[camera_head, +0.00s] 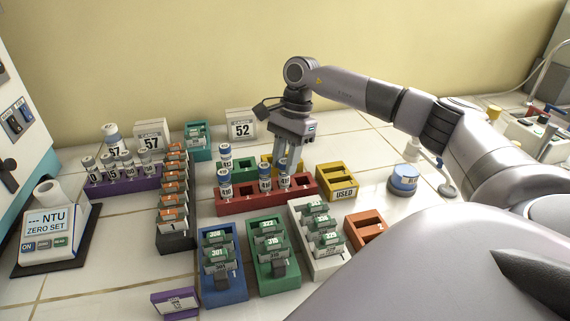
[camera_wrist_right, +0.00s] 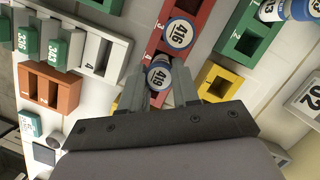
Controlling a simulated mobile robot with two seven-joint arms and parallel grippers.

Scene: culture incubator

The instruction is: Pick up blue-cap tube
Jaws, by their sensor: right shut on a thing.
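My right gripper (camera_head: 290,160) points down over the right part of a red rack (camera_head: 238,206). In the right wrist view, the fingers of my right gripper (camera_wrist_right: 163,90) are closed on a tube with a blue-ringed white cap (camera_wrist_right: 159,76), still at the rack. Another blue-ringed tube (camera_wrist_right: 179,33) stands beside it in the red rack. In the head view, tubes with blue caps stand in the red rack: one at the left (camera_head: 225,190) and one in the middle (camera_head: 265,183). The held tube (camera_head: 284,181) is partly hidden by the fingers. My left gripper is not in view.
A green rack (camera_head: 231,168) with a tube stands behind the red rack. A yellow "USED" rack (camera_head: 337,180) is to its right. Blue (camera_head: 224,290), green (camera_head: 277,284) and white (camera_head: 331,265) racks stand in front. A blue-lidded round container (camera_head: 404,180) is at the right.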

